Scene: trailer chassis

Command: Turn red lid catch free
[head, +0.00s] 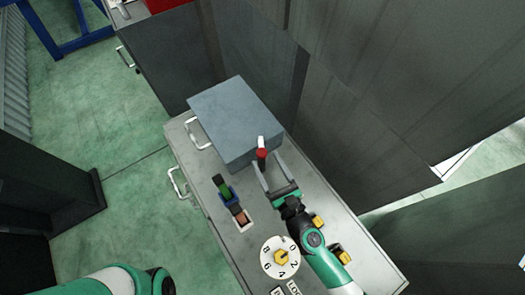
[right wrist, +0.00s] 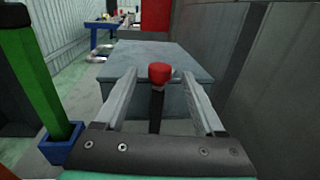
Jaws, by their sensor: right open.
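The red lid catch (head: 262,154) is a small red knob at the near edge of a grey box lid, with a white tip above it in the head view. In the right wrist view the red knob (right wrist: 160,73) sits on a dark upright stem, in front of the grey box (right wrist: 150,58). My right gripper (head: 269,168) is open, its two fingers on either side of the catch with gaps to both. The fingers also show in the right wrist view (right wrist: 160,98). The grey box (head: 235,115) is closed. My left gripper is not in view; only part of my left arm shows.
On the grey cabinet top (head: 205,180) stand a green lever in a blue base (head: 226,190), a white dial with a yellow knob (head: 281,257), and yellow knobs (head: 318,221) near my right arm. A dark wall stands close on the right.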

